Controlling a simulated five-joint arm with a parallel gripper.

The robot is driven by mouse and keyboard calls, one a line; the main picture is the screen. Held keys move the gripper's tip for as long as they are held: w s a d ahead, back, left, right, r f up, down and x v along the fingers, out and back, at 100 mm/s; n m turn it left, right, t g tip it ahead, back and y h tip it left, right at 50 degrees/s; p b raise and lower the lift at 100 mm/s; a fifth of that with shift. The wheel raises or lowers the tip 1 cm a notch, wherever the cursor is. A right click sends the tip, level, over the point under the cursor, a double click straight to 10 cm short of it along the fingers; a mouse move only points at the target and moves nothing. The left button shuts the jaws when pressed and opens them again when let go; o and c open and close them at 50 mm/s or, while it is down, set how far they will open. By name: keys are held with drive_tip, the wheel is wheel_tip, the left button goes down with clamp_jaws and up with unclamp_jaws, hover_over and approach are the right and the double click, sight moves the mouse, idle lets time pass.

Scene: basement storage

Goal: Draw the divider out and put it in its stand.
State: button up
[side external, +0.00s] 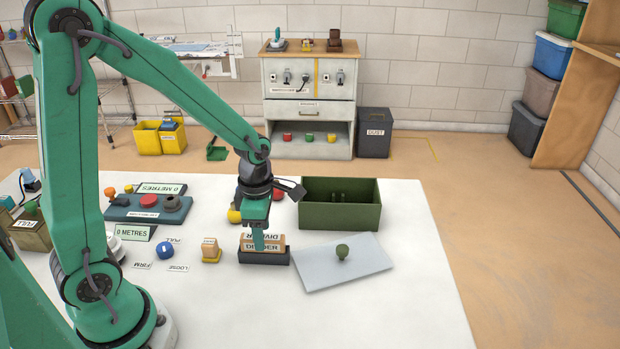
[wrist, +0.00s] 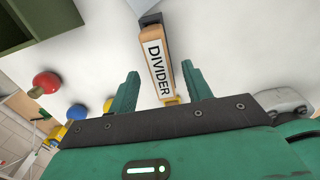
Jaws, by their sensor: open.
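The divider (side external: 262,244) is a wooden-brown block with a white label reading DIVIDER. It sits upright in a dark, low stand (side external: 264,258) on the white table. In the wrist view the divider (wrist: 158,62) lies between my two fingers, with a gap visible on each side. A dark piece of the stand (wrist: 151,19) shows at its far end. My gripper (side external: 258,238) is open and low over the divider; one finger hides part of its label. The green open box (side external: 340,215) stands behind and to the right, its floor mostly hidden.
A pale lid (side external: 318,274) with a green knob lies right of the stand. A small wooden stamp-like block (side external: 211,250) and a blue round object (side external: 165,249) stand to the left. Yellow and red balls lie behind my gripper. The front right of the table is clear.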

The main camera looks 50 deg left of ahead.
drive_tip(key=shift+r, duration=3)
drive_tip(key=shift+s+r+m+t, duration=0.2)
drive_tip(key=shift+r+m, duration=0.2)
drive_tip(key=shift+m, duration=0.15)
drive_tip(key=shift+s+r+m+t, duration=0.1)
drive_tip(key=shift+s+r+m, duration=0.05)
drive_tip(key=shift+r+m, duration=0.35)
drive_tip(key=s+d+r+m+t, duration=0.1)
drive_tip(key=s+r+m+t, duration=0.4)
drive_tip(key=m, duration=2)
drive_tip(key=s+v, duration=0.1)
drive_tip(key=v, duration=0.5)
